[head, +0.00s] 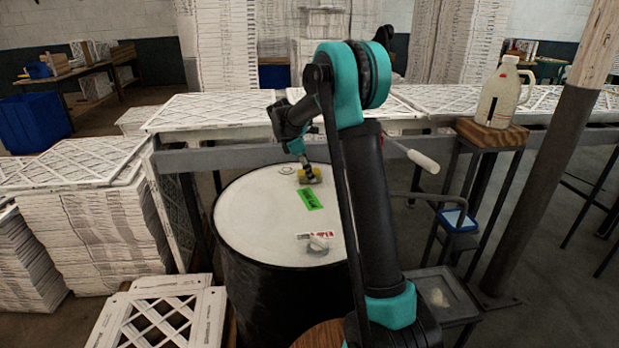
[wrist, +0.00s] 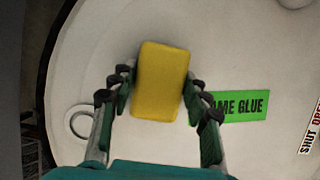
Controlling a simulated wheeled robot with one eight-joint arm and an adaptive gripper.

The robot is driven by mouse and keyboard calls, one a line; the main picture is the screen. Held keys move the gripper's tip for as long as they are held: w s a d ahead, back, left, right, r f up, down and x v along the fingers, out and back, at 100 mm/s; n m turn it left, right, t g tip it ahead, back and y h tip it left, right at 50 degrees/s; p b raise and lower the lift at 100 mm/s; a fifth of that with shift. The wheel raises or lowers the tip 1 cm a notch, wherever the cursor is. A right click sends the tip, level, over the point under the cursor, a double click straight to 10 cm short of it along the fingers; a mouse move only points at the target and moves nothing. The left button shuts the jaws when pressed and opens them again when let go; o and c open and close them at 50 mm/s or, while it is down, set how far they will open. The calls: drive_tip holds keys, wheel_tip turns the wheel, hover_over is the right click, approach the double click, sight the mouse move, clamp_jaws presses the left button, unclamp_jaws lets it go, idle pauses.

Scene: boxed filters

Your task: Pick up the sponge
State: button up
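The sponge (wrist: 161,83) is a yellow block with rounded corners, on the white lid of a dark drum. In the head view the sponge (head: 312,175) shows near the far side of the lid, partly behind my gripper (head: 306,168). In the wrist view my gripper (wrist: 158,88) has its fingers spread, one at the left side of the sponge and one at the right. The fingertips are very close to its sides; whether they touch it is unclear. No lift off the lid is visible.
The drum lid (head: 262,215) has a green glue label (head: 309,199), a ring-shaped cap and a red-and-white label with a pale object nearby. A rail with stacked filters (head: 215,108) runs behind. A jug (head: 497,95) stands on a stool at right. Filter stacks (head: 95,230) fill the left.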

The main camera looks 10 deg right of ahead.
drive_tip(key=shift+c, duration=1.2)
drive_tip(key=shift+r, duration=0.1)
